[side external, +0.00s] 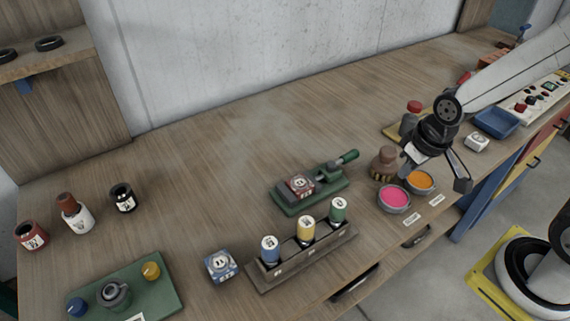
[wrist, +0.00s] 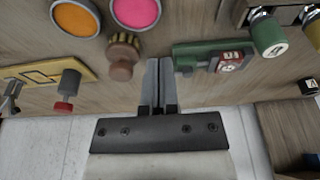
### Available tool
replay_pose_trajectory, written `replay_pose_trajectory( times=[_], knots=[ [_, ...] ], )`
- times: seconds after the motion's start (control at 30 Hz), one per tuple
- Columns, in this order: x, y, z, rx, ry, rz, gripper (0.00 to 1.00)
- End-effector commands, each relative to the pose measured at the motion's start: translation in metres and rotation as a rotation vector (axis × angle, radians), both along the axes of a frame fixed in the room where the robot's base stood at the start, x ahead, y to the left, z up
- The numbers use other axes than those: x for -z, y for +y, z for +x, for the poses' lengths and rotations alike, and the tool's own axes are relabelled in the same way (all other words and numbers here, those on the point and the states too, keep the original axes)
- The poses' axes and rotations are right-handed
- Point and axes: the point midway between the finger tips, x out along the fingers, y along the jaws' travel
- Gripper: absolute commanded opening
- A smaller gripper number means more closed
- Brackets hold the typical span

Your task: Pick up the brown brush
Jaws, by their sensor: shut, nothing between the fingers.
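The brown brush (side external: 384,163) stands upright on the wooden bench, bristles down, just behind the pink and orange cups. It also shows in the wrist view (wrist: 122,58), left of my fingers. My gripper (wrist: 157,66) is shut and empty, its two fingers together. In the side view my gripper (side external: 410,157) hangs just right of the brush, above the cups. It is apart from the brush in the wrist view. The side view does not clearly show the gap.
The pink cup (side external: 394,199) and orange cup (side external: 420,181) sit close in front of the brush. A green press (side external: 318,186) with a red tin lies left. A bottle rack (side external: 302,259) is front left. The bench's back middle is clear.

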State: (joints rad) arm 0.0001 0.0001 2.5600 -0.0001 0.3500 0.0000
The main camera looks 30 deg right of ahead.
Motion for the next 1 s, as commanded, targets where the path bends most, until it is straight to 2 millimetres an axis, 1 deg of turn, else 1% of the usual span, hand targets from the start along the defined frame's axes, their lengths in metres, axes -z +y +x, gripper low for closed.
replay_pose_trajectory(
  times=[0.27, 0.3, 0.37, 0.4, 0.47, 0.5, 0.57, 0.6, 0.87, 1.0],
  knots=[
    [0.0, 0.0, 0.0, 0.0, 0.0, 0.0, 0.0],
    [0.0, 0.0, 0.0, 0.0, 0.0, 0.0, 0.06],
    [0.0, 0.0, 0.0, 0.0, 0.0, 0.0, 0.25],
    [0.0, 0.0, 0.0, 0.0, 0.0, 0.0, 0.38],
    [0.0, 0.0, 0.0, 0.0, 0.0, 0.0, 0.57],
    [0.0, 0.0, 0.0, 0.0, 0.0, 0.0, 0.7],
    [0.0, 0.0, 0.0, 0.0, 0.0, 0.0, 0.89],
    [0.0, 0.0, 0.0, 0.0, 0.0, 0.0, 1.0],
    [-0.0001, -0.0001, 0.0004, 0.004, 0.0, 0.001, 1.0],
    [-0.0004, -0.002, 0.0042, 0.045, 0.006, 0.009, 1.0]
  ],
)
